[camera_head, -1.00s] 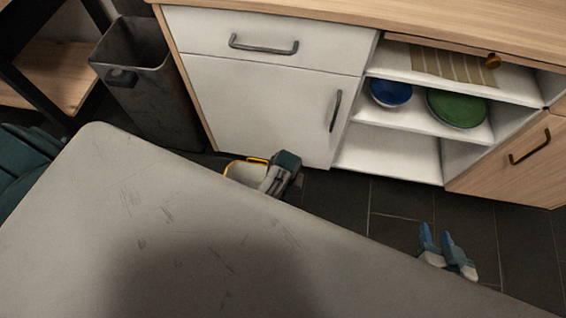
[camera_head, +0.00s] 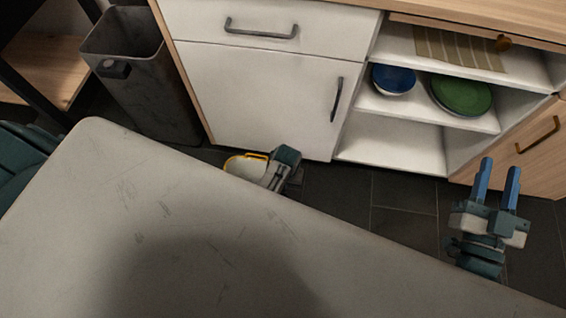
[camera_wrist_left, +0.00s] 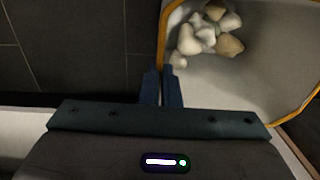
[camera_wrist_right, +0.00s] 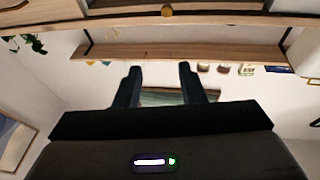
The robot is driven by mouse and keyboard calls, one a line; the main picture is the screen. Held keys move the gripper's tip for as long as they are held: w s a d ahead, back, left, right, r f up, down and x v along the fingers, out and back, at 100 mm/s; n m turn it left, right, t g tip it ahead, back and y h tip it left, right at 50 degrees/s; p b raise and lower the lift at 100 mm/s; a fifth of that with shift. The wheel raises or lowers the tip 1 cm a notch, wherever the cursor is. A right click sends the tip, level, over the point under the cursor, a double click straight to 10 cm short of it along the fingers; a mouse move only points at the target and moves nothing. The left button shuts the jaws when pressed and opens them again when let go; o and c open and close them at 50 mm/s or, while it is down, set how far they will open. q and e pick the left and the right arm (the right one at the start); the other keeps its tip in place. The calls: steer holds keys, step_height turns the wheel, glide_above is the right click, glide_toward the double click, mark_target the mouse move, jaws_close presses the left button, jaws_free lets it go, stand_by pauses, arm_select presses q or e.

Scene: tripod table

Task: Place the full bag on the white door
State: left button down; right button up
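The full bag (camera_head: 244,168) is pale with a yellow rim, partly hidden behind the table edge in the head view. In the left wrist view the bag (camera_wrist_left: 262,75) is open-topped and holds several white and tan stones. My left gripper (camera_head: 283,165) is beside the bag; its fingers (camera_wrist_left: 161,80) are close together on the yellow rim. The white door (camera_head: 255,105) is the closed lower cabinet front with a dark vertical handle, just behind the bag. My right gripper (camera_head: 497,175) is open and empty at the right, in front of the cabinet.
A grey table (camera_head: 150,215) fills the foreground. A dark bin (camera_head: 150,85) stands left of the cabinet. Open shelves (camera_head: 400,150) hold a blue bowl (camera_head: 393,80) and a green plate (camera_head: 462,95). Dark floor (camera_head: 400,225) is free between the table and the cabinet.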

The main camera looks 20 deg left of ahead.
arm_select(q)
steer(key=c, duration=1.7)
jaws_free()
